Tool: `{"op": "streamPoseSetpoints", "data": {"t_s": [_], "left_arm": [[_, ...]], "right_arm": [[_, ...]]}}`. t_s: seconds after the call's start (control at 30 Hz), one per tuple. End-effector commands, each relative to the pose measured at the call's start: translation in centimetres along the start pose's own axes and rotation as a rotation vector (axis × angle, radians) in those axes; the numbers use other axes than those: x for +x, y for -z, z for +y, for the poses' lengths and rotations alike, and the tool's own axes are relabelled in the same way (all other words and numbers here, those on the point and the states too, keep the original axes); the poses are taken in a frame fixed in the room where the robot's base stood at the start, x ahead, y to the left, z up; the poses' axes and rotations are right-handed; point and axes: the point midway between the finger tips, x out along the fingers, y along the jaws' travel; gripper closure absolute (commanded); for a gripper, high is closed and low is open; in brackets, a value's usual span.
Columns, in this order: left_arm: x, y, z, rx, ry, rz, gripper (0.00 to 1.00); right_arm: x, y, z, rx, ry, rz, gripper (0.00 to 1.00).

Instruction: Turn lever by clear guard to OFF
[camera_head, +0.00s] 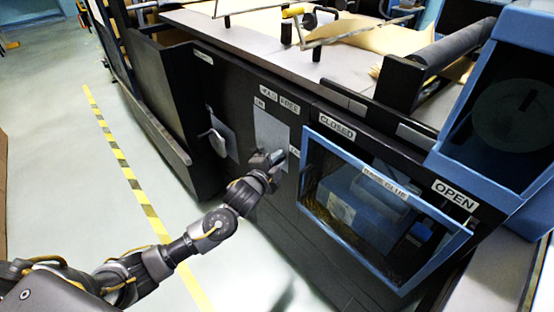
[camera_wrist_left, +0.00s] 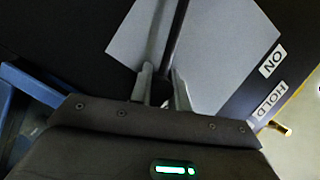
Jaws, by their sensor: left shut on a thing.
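The lever (camera_wrist_left: 179,30) is a dark bar in front of a pale grey plate (camera_wrist_left: 215,50), which also shows in the head view (camera_head: 270,132). My left gripper (camera_wrist_left: 162,82) is shut on the lever, with one finger on each side of it. In the head view my left gripper (camera_head: 274,159) is at the lower right of the plate and hides most of the lever. The clear guard (camera_head: 345,185), a blue-framed window, is just right of the gripper, apart from it. In the wrist view, ON and HOLD labels are right of the plate. My right gripper is not in view.
CLOSED (camera_head: 337,127) and OPEN (camera_head: 455,195) labels sit above the guard. Brown paper and rollers lie on the machine top. The floor at left, with a striped tape line (camera_head: 125,168), is clear.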

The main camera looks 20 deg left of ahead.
Motion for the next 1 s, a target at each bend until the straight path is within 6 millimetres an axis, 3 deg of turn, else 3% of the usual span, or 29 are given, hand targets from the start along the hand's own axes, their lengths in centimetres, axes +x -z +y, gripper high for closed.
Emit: {"op": "streamPoseSetpoints", "data": {"t_s": [0.1, 0.13, 0.27, 0.67, 1.0], "left_arm": [[0.0, -0.1, 0.4, 0.000, -0.008, -0.002, 1.00], [0.0, -0.1, 0.4, 0.000, -0.008, -0.002, 0.78], [0.0, 0.0, 0.4, 0.000, -0.007, -0.001, 0.61], [-0.9, 0.0, 0.2, 0.000, -0.005, 0.001, 0.60], [-7.3, 0.0, 0.2, -0.002, -0.007, 0.000, 0.60]], "right_arm": [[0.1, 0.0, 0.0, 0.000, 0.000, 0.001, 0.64], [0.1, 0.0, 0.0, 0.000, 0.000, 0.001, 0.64], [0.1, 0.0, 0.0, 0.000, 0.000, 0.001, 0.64], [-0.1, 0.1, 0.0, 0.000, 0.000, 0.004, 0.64], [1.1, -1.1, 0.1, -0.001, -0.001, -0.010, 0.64]]}}
